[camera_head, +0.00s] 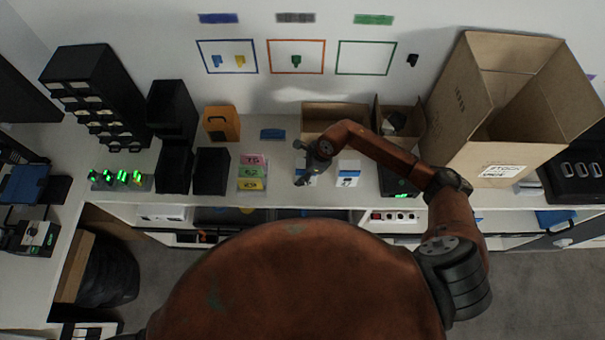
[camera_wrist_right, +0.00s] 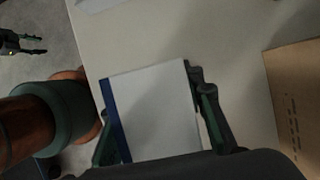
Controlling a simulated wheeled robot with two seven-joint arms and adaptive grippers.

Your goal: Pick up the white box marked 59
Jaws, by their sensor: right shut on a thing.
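My right gripper (camera_head: 312,165) reaches down over the white table behind the front edge. In the right wrist view its two fingers (camera_wrist_right: 155,125) are shut on the sides of a white box (camera_wrist_right: 155,100) with a blue edge. This box shows only partly beneath the gripper in the head view (camera_head: 304,178), and I cannot read a number on it. A second white box (camera_head: 348,172) with a blue band and dark digits too small to read stands to its right. My left gripper (camera_wrist_right: 22,42) appears open and empty at the upper left of the right wrist view.
Pink, green and yellow boxes (camera_head: 252,172) stand left of the right gripper, beside black bins (camera_head: 211,172). Cardboard cartons (camera_head: 335,116) stand behind it. A large open carton (camera_head: 490,115) is at the right. A black device with green digits (camera_head: 398,182) lies near the front edge.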

